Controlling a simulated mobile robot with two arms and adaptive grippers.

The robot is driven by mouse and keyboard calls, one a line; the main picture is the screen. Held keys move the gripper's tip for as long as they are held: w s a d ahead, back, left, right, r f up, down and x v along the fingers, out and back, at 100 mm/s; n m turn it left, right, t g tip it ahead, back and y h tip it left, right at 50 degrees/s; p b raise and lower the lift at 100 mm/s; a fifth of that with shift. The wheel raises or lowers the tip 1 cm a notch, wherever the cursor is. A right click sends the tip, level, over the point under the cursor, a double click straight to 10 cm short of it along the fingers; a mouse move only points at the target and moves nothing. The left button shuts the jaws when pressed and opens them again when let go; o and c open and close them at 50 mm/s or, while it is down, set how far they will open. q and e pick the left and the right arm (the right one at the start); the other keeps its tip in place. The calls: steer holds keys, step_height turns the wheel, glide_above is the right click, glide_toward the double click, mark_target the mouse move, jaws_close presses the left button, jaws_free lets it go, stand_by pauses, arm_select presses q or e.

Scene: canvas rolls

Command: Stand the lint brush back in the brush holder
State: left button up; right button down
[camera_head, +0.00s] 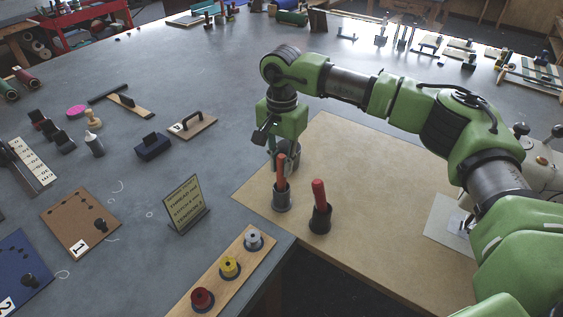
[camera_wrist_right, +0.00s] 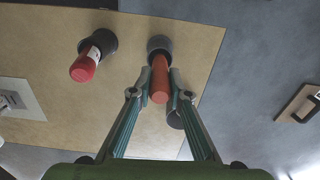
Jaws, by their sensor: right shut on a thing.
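My right gripper (camera_wrist_right: 160,82) is shut on an orange-red handle (camera_wrist_right: 159,88), with a finger on each side. The handle (camera_head: 281,172) stands roughly upright above a grey round cup-like piece (camera_head: 282,200), also in the right wrist view (camera_wrist_right: 159,44). I cannot tell whether this piece is a holder or the brush's own end. To its right in the head view, another red handle (camera_head: 319,192) stands tilted in a dark holder (camera_head: 320,219). A grey cylinder (camera_wrist_right: 175,118) is partly hidden by the gripper finger. I cannot tell which red-handled item is the lint brush. My left gripper is out of view.
The tan board (camera_head: 370,170) has free room right of the red handles. A small sign (camera_head: 184,205) and a wooden strip with spools (camera_head: 229,267) stand to the left and front. A white plate (camera_head: 450,225) lies at the right. The grey table holds scattered tools.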

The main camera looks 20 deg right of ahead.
steer(key=shift+f, duration=0.15)
steer(key=c, duration=1.8)
jaws_free()
step_height(320, 180, up, 12)
